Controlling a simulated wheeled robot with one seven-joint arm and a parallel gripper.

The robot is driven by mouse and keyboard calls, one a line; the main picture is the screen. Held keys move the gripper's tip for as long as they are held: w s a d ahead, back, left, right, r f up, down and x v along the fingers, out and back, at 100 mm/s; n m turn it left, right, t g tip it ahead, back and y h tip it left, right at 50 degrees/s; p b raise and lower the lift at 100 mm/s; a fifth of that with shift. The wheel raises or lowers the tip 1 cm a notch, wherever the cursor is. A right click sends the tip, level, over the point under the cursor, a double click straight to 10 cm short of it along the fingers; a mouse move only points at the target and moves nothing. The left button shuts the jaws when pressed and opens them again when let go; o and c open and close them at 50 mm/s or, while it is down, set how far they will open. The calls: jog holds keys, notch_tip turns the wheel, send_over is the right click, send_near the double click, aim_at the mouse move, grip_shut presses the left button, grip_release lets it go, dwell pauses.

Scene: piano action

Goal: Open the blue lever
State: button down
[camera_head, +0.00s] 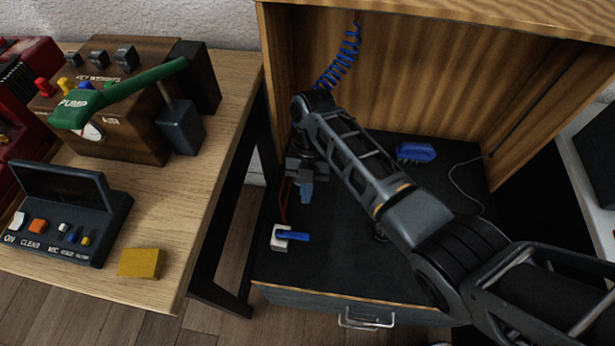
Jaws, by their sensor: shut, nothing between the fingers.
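The blue lever (293,236) is a short blue handle on a small white block (279,240). It lies near the front left of the dark cabinet floor, its handle pointing right and roughly level. A thin reddish cord runs up from the block. My gripper (306,195) points down into the cabinet behind the lever, above it in the picture and apart from it. It looks shut and empty. My arm reaches in from the lower right and partly hides the cabinet floor and the gripper's upper part.
A blue brush-like object (416,152) lies at the back right of the cabinet floor. A blue coiled cord (340,57) hangs at the back left. A drawer front with a metal handle (366,320) is below. The left table (180,225) holds a yellow block (140,263) and control boxes.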

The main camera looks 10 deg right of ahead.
aim_at(292, 235)
jog(key=x, duration=0.3)
jog(key=shift+s+f, duration=0.15)
jog(key=shift+f, duration=0.15)
jog(key=shift+s+a+r+p, duration=0.15)
jog(key=shift+s+a+p, duration=0.1)
jog(key=shift+s, duration=0.3)
jog(key=shift+s+a+r+p, duration=0.15)
jog(key=shift+s+a+p, duration=0.1)
jog(key=shift+s, duration=0.35)
jog(key=shift+s+a+f, duration=0.1)
jog(key=shift+s+a, duration=0.15)
jog(key=shift+s, duration=0.4)
